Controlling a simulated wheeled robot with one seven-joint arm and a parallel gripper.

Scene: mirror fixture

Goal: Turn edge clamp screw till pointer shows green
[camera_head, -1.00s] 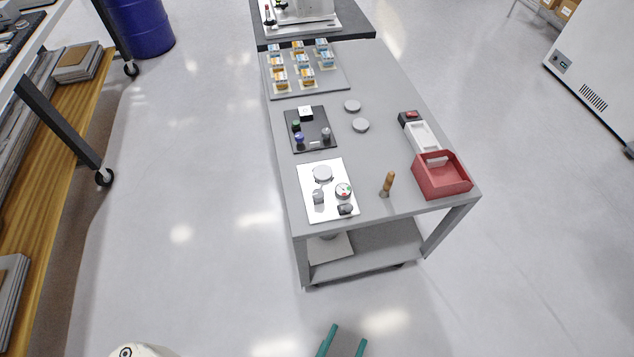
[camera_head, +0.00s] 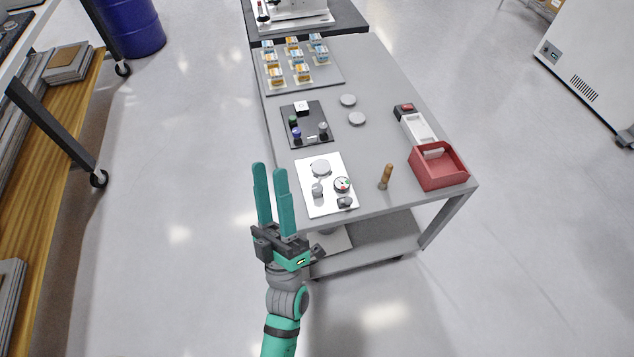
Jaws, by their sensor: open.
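The mirror fixture is a white plate (camera_head: 312,204) near the front left of the grey table. On it stand a round grey disc (camera_head: 320,167), a small grey post-like part (camera_head: 317,190), a round dial (camera_head: 342,185) with red and green marks, and a dark knob-like part (camera_head: 345,202). I cannot tell which part is the edge clamp screw, nor where the pointer stands. My gripper (camera_head: 264,166) is open and empty, with two long teal fingers pointing up in the picture. It is left of the plate, apart from it, by the table's left edge.
Small boxes (camera_head: 300,72) stand farther back. Floor left of the table is clear.

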